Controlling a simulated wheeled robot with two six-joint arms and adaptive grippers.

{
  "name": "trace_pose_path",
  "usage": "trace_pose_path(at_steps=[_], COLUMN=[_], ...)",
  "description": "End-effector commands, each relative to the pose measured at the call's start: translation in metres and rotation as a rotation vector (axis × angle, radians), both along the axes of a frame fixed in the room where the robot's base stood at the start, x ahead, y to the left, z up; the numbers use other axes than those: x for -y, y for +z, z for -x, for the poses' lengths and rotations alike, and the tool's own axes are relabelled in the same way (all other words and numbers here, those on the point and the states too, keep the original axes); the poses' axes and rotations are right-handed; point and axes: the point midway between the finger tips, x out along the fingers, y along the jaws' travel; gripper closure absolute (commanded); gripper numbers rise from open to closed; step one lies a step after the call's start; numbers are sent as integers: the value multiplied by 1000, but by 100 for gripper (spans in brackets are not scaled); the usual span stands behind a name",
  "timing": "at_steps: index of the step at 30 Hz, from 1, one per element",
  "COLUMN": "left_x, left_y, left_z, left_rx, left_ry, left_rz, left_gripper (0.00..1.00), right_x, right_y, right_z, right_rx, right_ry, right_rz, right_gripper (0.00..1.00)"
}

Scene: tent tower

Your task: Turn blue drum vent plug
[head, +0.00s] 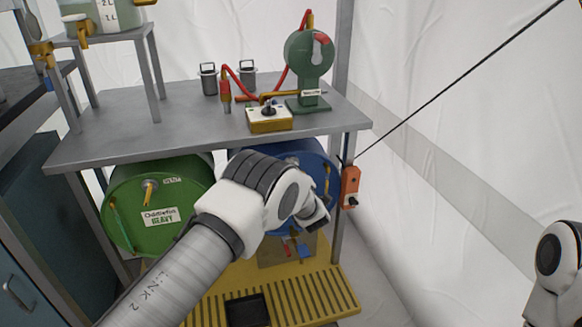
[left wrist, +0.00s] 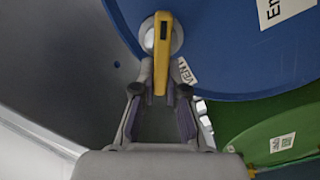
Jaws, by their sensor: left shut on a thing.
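The blue drum (head: 316,162) lies on its side under the grey table, with its round face partly hidden by my left arm in the head view. In the left wrist view the blue drum face (left wrist: 220,45) fills the upper right. Its vent plug (left wrist: 162,35) has a yellow handle on a pale round fitting, next to a VENT label. My left gripper (left wrist: 160,90) is shut on the lower end of the yellow handle, one finger on each side. In the head view my left arm hides the plug and the grip.
A green drum (head: 118,205) with its own yellow-handled vent lies left of the blue one. An orange box (head: 349,187) hangs by the table leg. The grey table (head: 130,122) above carries a green device (head: 308,58). A yellow slatted platform (head: 320,292) lies below.

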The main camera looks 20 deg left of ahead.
Motion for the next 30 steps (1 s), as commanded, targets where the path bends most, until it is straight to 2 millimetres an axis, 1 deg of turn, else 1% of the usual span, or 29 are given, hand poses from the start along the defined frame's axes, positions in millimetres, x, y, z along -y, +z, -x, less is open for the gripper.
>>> trace_pose_path(at_steps=[1,6,12,19,30], left_x=[-2,-3,-4,-5,-5], left_y=[3,1,-2,-3,-3], left_z=[-1,0,0,1,0], left_rx=[29,100,158,189,193], left_ry=[2,2,2,2,2], left_rz=[29,134,219,265,270], left_gripper=[100,100,100,100,100], right_x=[0,0,0,0,0], right_y=[0,-1,-2,-2,-2], right_z=[0,0,0,0,0], right_rx=[0,0,0,0,0], right_ry=[0,0,0,0,0], right_rz=[0,0,0,0,0], right_gripper=[60,60,60,60,60])
